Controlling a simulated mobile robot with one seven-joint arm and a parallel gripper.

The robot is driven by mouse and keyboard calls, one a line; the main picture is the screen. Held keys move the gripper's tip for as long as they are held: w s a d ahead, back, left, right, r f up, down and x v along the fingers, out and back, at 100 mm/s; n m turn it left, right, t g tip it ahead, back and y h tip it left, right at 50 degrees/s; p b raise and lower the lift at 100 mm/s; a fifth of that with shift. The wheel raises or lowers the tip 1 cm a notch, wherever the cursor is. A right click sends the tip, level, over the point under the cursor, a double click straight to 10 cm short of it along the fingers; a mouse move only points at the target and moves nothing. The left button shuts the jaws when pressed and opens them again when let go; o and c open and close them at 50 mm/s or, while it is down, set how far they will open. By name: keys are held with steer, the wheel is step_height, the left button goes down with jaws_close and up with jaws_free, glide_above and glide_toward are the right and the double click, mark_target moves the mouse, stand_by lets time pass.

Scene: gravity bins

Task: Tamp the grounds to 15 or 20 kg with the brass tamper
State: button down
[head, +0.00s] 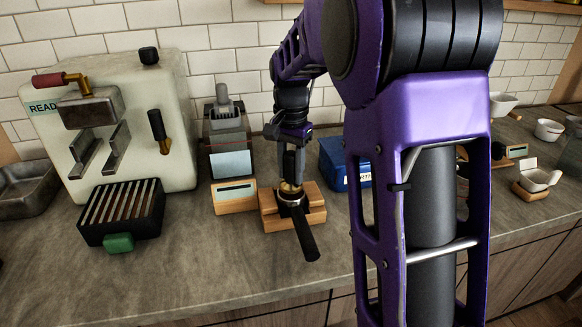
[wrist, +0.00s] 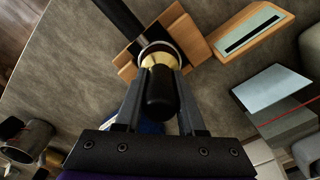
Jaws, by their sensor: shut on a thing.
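The brass tamper (head: 290,187) stands upright at the portafilter's basket, its black handle (wrist: 160,97) held between my gripper's fingers. My gripper (head: 292,165) is shut on that handle from above; it also shows in the wrist view (wrist: 158,80). The tamper's brass base (wrist: 157,56) sits over or in the basket; how deep, I cannot tell. The portafilter (head: 306,236) rests in a wooden stand (head: 269,216), with its black handle pointing toward the counter front. The grounds are hidden under the tamper. A wooden display unit (head: 235,193) stands just left of the stand; its reading is not legible.
A grinder (head: 226,135) stands behind the display unit. The cream espresso machine (head: 166,95) is at left, with a slatted black box (head: 122,210) in front. A blue box (head: 335,160) is right of the stand. The front counter between is clear.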

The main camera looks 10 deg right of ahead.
mark_target(291, 152)
steer(key=shift+f+b, duration=0.5)
steer(key=shift+f, duration=1)
stand_by(1.9)
steer(key=shift+r+p, duration=0.35)
steer(key=shift+r+p, duration=0.4)
stand_by(0.4)
steer(key=shift+r+p, duration=2.2)
steer(key=shift+r, duration=0.65)
